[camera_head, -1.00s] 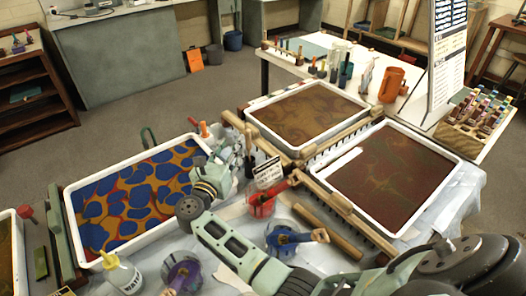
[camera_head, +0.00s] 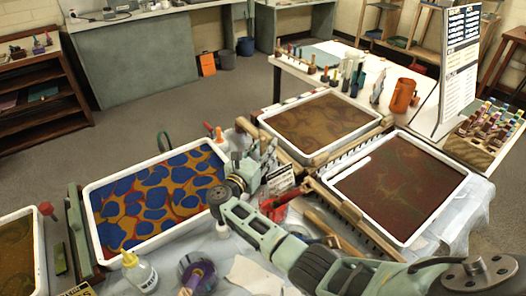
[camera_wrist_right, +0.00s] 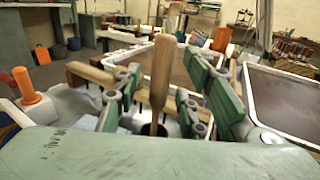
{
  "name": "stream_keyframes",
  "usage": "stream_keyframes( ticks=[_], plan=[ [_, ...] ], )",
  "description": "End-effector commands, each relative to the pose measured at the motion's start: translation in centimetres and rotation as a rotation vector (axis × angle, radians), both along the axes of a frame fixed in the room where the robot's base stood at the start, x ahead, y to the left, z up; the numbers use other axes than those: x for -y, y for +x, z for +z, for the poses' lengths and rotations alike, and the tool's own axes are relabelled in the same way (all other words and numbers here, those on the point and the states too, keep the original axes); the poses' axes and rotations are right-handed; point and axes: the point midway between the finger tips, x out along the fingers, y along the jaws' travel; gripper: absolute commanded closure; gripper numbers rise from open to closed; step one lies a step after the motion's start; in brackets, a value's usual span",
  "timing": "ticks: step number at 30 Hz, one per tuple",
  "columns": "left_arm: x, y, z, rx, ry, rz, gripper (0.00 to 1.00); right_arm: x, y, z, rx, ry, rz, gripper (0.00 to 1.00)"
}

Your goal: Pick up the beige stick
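The beige stick (camera_wrist_right: 161,65) stands nearly upright in the middle of the right wrist view, broader at the top and narrow below. My right gripper (camera_wrist_right: 164,82) has its green fingers apart on either side of it, with gaps visible between the stick and the fingers. The stick's lower end is lost in the dark area near the palm. In the head view my right gripper (camera_head: 258,163) is between the blue-patterned tray and the back trays; I cannot make out the stick clearly there. My left gripper is not in view.
The blue-patterned tray (camera_head: 90,222) lies left of the gripper, and two brown trays (camera_head: 268,128) (camera_head: 408,243) lie to the right. A red pot (camera_head: 272,210), a purple pot (camera_head: 190,266) and a white bottle (camera_head: 141,275) crowd the front. An orange-topped bottle (camera_wrist_right: 28,88) is close left.

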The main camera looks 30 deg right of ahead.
Motion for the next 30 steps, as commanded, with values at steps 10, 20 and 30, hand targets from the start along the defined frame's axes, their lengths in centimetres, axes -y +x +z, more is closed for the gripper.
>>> stream_keyframes(
  ticks=[10,20,30],
  plan=[
    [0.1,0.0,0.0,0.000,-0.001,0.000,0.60,-0.1,0.0,0.0,0.000,0.000,0.000,0.84],
    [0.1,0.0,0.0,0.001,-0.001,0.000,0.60,-0.1,0.0,0.0,0.000,0.000,0.000,1.00],
    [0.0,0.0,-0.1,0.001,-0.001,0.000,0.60,-0.1,-0.1,3.1,0.005,0.005,0.000,1.00]
  ],
)
